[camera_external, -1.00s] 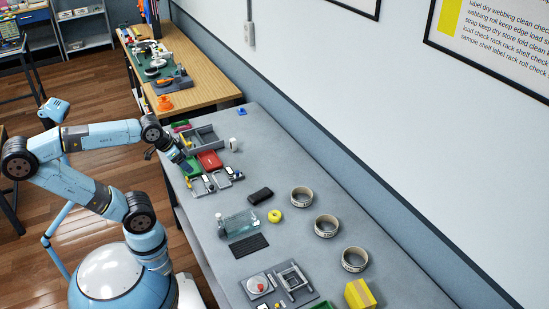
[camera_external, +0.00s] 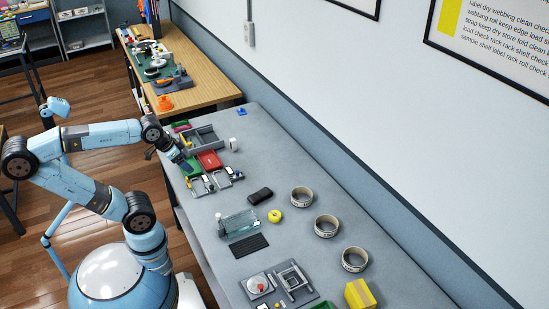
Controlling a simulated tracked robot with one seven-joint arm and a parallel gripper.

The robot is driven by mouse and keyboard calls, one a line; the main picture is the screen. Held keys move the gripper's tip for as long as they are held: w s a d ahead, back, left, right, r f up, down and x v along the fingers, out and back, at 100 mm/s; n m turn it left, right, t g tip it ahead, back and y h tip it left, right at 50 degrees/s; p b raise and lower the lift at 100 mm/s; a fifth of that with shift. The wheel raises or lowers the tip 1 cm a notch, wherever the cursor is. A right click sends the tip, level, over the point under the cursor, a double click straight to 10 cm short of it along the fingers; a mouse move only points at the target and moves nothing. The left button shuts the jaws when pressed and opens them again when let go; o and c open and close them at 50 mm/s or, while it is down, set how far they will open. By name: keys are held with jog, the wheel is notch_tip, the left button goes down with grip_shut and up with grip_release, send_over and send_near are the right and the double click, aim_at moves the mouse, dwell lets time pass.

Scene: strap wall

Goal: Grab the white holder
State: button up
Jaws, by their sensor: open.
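A small white upright piece (camera_external: 234,144), which may be the white holder, stands on the grey table (camera_external: 300,250) to the right of the grey divided tray. It is too small to make out in detail. My gripper (camera_external: 183,166) is at the table's left side, by the green and red bins, left of the white piece and apart from it. Its jaws are open and look empty, though the fingertips are small and partly hidden by the wrist.
The grey divided tray (camera_external: 204,137), red bin (camera_external: 210,160) and green bin (camera_external: 193,167) crowd my gripper. A black block (camera_external: 260,195), yellow ring (camera_external: 275,216), clear box (camera_external: 239,222) and webbing rolls (camera_external: 326,226) lie nearer.

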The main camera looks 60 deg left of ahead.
jog(key=shift+c, duration=0.4)
jog(key=c, duration=0.3)
